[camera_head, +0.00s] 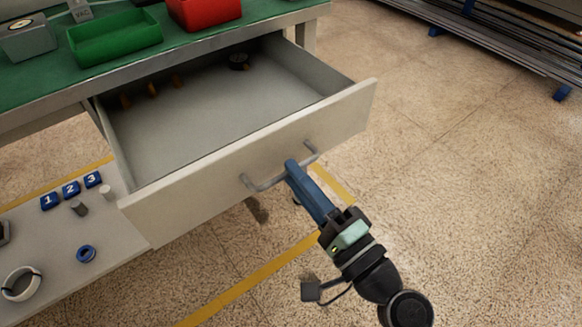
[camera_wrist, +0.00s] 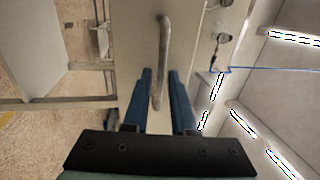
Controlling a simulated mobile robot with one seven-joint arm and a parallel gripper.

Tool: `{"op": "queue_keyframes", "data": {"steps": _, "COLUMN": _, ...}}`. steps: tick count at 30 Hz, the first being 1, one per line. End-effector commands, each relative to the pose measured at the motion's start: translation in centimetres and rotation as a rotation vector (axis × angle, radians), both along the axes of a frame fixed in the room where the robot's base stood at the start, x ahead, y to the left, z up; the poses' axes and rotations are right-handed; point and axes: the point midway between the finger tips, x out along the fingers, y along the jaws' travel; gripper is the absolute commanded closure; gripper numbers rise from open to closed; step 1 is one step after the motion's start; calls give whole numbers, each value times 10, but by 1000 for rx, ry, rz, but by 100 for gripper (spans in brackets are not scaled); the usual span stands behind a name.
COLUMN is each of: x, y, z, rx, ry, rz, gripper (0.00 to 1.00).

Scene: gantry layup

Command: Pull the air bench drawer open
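The air bench drawer (camera_head: 250,165) stands well out from under the green-topped bench (camera_head: 120,78), and its inside shows. Its bar handle (camera_head: 265,184) is on the pale front panel; it also shows in the wrist view (camera_wrist: 163,60). My gripper (camera_head: 292,168) is at the handle, reaching it from the lower right. In the wrist view its two blue fingers (camera_wrist: 160,75) are apart on either side of the handle, with gaps visible between. In the head view the fingers overlap the bar, so contact is hard to judge there.
Inside the drawer are a dark round item (camera_head: 239,62) and several small orange-brown pieces. A green tray (camera_head: 115,38) and red bin (camera_head: 203,10) sit on the bench. A lower shelf (camera_head: 125,240) at left holds numbered blue blocks (camera_head: 71,188).

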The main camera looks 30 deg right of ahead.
Motion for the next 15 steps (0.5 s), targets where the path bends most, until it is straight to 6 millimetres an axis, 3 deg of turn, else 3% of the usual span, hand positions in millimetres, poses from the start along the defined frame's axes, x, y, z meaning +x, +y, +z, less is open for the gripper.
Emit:
{"op": "queue_keyframes", "data": {"steps": 9, "x": -71, "y": -4, "z": -14, "rx": 1, "ry": 4, "rz": -6, "gripper": 75}}
{"op": "queue_keyframes", "data": {"steps": 15, "x": -99, "y": -4, "z": -19, "rx": 0, "ry": 3, "rz": -3, "gripper": 75}}
